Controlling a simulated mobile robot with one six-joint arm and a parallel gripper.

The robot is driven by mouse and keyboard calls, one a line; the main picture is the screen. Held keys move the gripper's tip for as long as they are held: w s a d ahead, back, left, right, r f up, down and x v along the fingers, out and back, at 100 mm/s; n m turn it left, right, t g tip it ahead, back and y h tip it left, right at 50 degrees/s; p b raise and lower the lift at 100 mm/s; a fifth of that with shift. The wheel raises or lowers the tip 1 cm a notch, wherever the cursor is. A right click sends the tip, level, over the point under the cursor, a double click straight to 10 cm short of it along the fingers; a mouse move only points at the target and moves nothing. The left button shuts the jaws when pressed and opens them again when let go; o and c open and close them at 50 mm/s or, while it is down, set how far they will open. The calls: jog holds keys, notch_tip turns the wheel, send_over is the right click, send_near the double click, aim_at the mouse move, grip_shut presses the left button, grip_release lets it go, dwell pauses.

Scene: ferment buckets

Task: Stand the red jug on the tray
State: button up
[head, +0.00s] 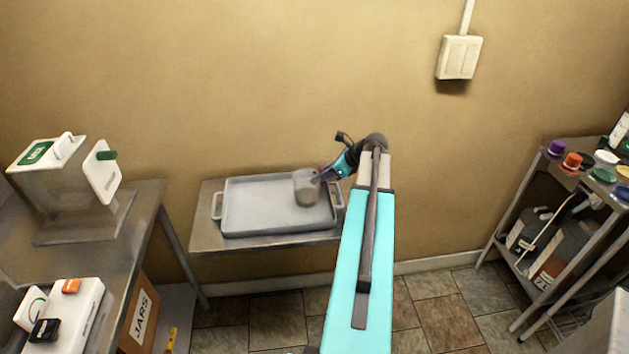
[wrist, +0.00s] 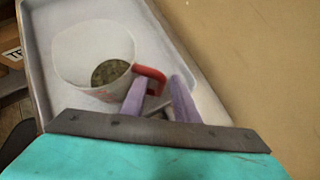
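The jug is a pale, translucent cup with a red handle and dark greenish contents. In the head view the jug (head: 305,188) is over the right part of the grey tray (head: 262,210) and looks upright. In the wrist view the jug (wrist: 95,55) appears to stand on the tray floor, though its base is partly hidden. My gripper (head: 325,175) reaches in from the right. Its purple fingers (wrist: 158,88) are apart, either side of the red handle (wrist: 151,75), with a visible gap at the right finger.
The tray lies on a low metal table (head: 215,241) against the wall. A metal bench (head: 150,205) with a white-lidded container (head: 62,185) is at left. A shelf rack (head: 545,165) with coloured caps and buckets is at right. The left of the tray is clear.

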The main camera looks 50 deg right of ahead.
jog(key=b+v, duration=0.1)
jog(key=v, duration=0.7)
jog(key=shift+s+r, duration=0.1)
dwell(0.6)
